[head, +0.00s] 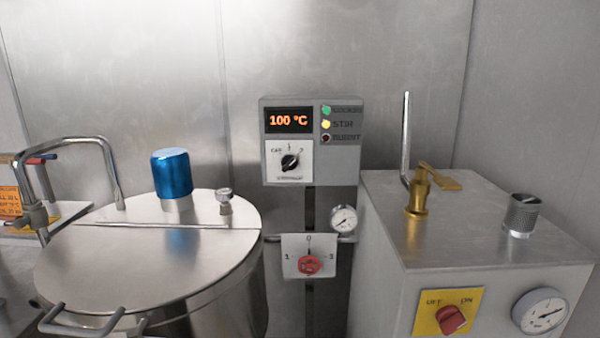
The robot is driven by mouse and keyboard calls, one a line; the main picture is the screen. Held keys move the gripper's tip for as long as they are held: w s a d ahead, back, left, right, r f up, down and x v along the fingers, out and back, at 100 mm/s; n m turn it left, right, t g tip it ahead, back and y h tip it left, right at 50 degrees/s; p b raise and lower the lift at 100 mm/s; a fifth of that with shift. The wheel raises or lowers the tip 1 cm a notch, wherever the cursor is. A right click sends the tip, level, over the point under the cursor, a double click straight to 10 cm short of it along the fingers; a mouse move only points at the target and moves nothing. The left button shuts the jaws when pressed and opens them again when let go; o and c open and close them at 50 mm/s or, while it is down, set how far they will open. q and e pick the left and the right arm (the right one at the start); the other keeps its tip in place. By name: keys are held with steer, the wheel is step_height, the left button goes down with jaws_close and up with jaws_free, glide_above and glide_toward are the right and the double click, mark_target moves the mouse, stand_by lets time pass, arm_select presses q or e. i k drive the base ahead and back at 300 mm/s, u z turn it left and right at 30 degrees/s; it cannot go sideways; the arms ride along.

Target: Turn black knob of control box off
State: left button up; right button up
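The grey control box (349,140) is mounted on the wall in the middle of the head view. Its black knob (290,163) sits on a white plate below an orange display (289,120) that reads 100 °C. The knob's pointer appears to lean up and to the right; its exact setting is too small to tell. Beside the display, a green light (326,111) and a yellow light (326,124) look lit, and a dark red one (326,138) looks unlit. Neither of my grippers is in view.
A steel vat (110,265) with a blue cap (172,173) stands at left. A red knob (309,265) is below the box, near a small gauge (343,219). A metal cabinet (395,290) at right carries a brass valve (417,195) and a red switch (451,319).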

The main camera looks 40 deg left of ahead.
mark_target(289, 162)
steer(key=z, duration=1.8)
steer(key=k, duration=0.1)
steer(key=u, duration=2.8)
steer(key=i, duration=0.25)
steer(key=u, duration=0.6)
